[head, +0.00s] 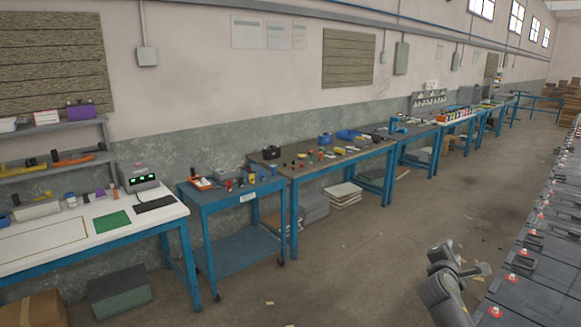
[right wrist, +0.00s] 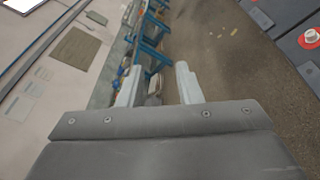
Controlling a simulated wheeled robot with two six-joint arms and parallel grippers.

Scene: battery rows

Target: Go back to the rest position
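My right gripper (head: 480,270) shows at the lower right of the head view, at the end of a grey arm, over the floor beside the battery row. In the right wrist view its two fingers (right wrist: 158,88) stand apart with nothing between them but the floor and benches far behind. My left gripper is outside both views. The battery row (head: 545,248) runs along the right edge, with dark tops and red-and-white terminals.
A white-topped bench (head: 95,238) stands at the left, then a blue cart (head: 235,253) and a wooden-topped workbench (head: 325,168) along the wall. The concrete floor (head: 370,250) between benches and battery row is mostly clear. A cardboard box (head: 35,310) lies at the lower left.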

